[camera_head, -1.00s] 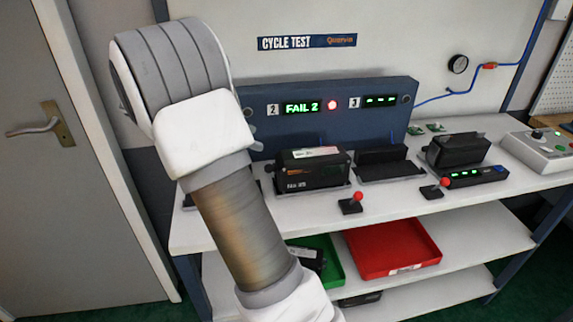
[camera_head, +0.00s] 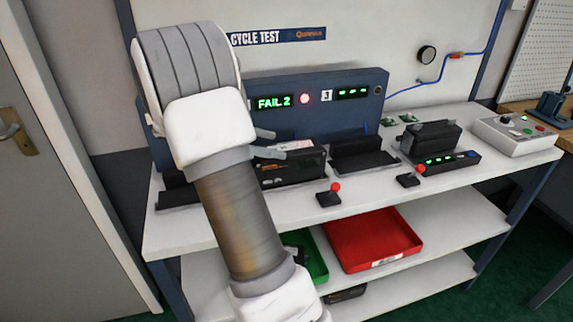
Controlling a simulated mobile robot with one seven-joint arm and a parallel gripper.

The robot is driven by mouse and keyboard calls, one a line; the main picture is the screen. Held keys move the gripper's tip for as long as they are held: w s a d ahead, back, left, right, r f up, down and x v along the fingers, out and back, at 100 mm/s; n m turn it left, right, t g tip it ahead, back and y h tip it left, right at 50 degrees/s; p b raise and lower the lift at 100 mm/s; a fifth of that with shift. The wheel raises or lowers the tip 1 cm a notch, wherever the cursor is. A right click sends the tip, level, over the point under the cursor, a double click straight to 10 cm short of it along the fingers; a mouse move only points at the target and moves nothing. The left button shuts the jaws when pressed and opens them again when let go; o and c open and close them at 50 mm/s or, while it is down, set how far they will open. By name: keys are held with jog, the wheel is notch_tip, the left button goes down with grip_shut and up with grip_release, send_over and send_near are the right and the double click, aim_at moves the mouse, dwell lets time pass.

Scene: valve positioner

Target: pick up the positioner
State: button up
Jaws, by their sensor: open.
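My gripper (camera_head: 279,145) shows two grey fingers, open and apart, reaching out from behind my arm. In the picture they overlap the upper left of this positioner; I cannot tell whether they touch it. A second black positioner (camera_head: 431,138) sits in the station at the right, behind a small unit with green lights.
An empty black cradle (camera_head: 358,160) stands between the two positioners. Red-knobbed levers (camera_head: 329,193) line the bench front (camera_head: 225,228). A red tray (camera_head: 372,240) and a partly hidden green tray (camera_head: 317,262) lie on the shelf below. A control box (camera_head: 514,134) stands at right.

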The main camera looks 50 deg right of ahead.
aim_at(288, 148)
jog(key=x, duration=0.4)
jog(key=shift+a+f+b, duration=0.2)
jog(key=shift+f+b, duration=0.1)
jog(key=shift+s+d+f, duration=0.2)
jog(key=shift+s+d, duration=0.05)
jog(key=shift+d, duration=0.25)
jog(key=c, duration=1.5)
jog(key=shift+r, duration=0.15)
grip_shut()
jog(key=shift+r, duration=0.15)
